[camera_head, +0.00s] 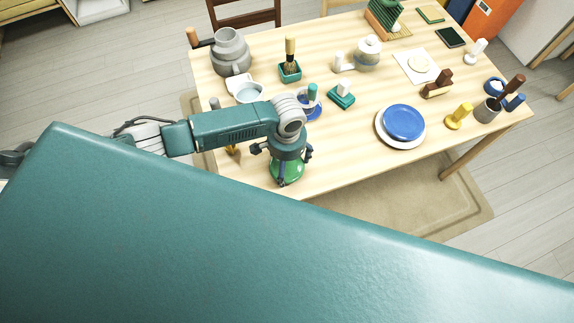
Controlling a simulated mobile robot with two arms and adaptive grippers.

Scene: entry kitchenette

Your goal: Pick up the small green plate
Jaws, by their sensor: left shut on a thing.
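My left gripper (283,168) reaches down at the table's near edge, left of centre. It is shut on the small green plate (293,173), which shows as bright green below and between the fingers. The gripper hides part of the plate, and I cannot tell whether the plate still touches the table (345,140). My right gripper is not in view.
A blue plate (403,121) on a white plate lies to the right. A blue saucer (312,109), a teal block (341,95), a white bowl (247,90) and a grey pot (231,52) stand behind the gripper. A yellow item (459,116) is farther right.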

